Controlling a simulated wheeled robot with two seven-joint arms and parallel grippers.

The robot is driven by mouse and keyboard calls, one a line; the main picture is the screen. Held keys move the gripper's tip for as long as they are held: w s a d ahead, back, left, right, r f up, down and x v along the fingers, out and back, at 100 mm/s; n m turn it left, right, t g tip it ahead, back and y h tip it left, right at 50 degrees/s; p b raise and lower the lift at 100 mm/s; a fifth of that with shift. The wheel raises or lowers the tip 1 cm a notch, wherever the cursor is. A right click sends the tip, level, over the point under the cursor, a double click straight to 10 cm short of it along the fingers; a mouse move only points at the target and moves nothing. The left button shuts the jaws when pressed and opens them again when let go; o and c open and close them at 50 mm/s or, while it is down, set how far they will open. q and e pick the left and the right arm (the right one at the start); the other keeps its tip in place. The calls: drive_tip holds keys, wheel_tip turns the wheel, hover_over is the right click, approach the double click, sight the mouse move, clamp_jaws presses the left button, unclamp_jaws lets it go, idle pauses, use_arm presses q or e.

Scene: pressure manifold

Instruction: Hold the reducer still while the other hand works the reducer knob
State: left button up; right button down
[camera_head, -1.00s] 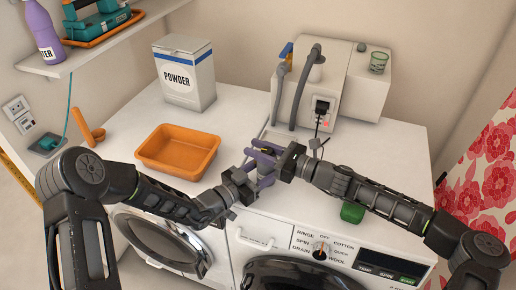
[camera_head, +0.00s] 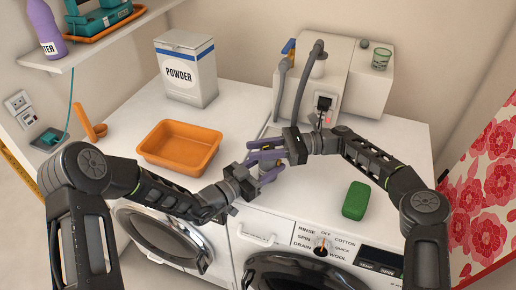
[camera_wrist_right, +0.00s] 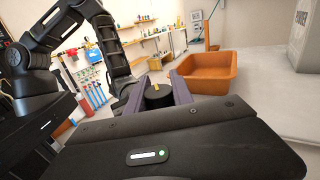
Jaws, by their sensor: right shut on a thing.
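The reducer is small and mostly hidden between my two grippers at the middle of the worktop in the head view. Its round black knob (camera_wrist_right: 157,97) with a yellow mark on top shows in the right wrist view, between the purple fingers of my right gripper (camera_wrist_right: 157,88). In the head view my right gripper (camera_head: 262,152) reaches in from the right and is shut on the knob. My left gripper (camera_head: 262,173) is just below it, at the reducer's body; the crossing fingers hide whether it is closed on it.
An orange tub (camera_head: 180,165) stands left of the grippers, with a powder box (camera_head: 187,85) behind. A white machine with grey hoses (camera_head: 330,80) stands at the back. A green block (camera_head: 356,200) lies at the right front, above the washer's dial (camera_head: 322,244).

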drive_tip(key=shift+s, duration=0.1)
idle(0.4)
drive_tip(key=c, duration=1.1)
unclamp_jaws()
wheel_tip(320, 180, up, 10)
